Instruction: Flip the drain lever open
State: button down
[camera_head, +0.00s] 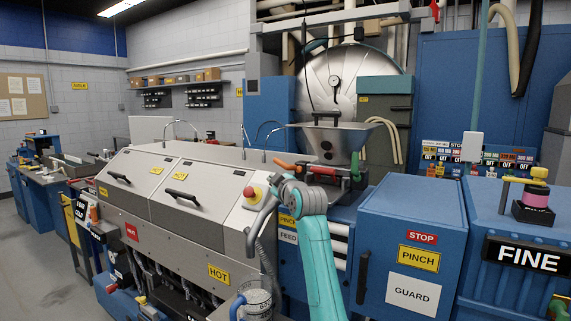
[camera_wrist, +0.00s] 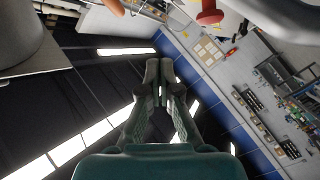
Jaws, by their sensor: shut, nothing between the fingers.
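Levers sit under the grey hopper (camera_head: 335,140): an orange handle (camera_head: 284,165), a red handle (camera_head: 321,171) and a green handle (camera_head: 355,166). I cannot tell from any label which one is the drain lever. In the wrist view, my gripper (camera_wrist: 160,70) is shut and empty, with its fingertips together. An orange rounded end (camera_wrist: 113,6) and a red knob (camera_wrist: 208,13) show beyond the fingertips at the top edge, apart from them. In the head view my teal arm rises in front of the machine; my fingers cannot be made out there.
A grey-lidded machine (camera_head: 180,185) marked HOT stands left of my arm. A blue guard cabinet (camera_head: 410,240) marked PINCH and STOP stands to the right. A clear bucket (camera_head: 258,300) is low by my arm. A large grey surface (camera_wrist: 30,40) fills the wrist view's upper left.

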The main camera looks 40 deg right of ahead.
jog(key=s+d+r+n, duration=0.1)
jog(key=d+r, duration=0.3)
jog(key=r, duration=0.2)
send_near(276, 160)
jog(key=w+a+r, duration=0.1)
jog(key=w+r, duration=0.1)
jog(key=w, duration=0.2)
jog(key=shift+w+d+f+g, duration=0.4)
jog(key=shift+w+d+f, duration=0.1)
jog(key=shift+d+f, duration=0.15)
jog(key=shift+w+d+f, duration=0.4)
jog(key=shift+w+d, duration=0.05)
jog(key=shift+d, duration=0.1)
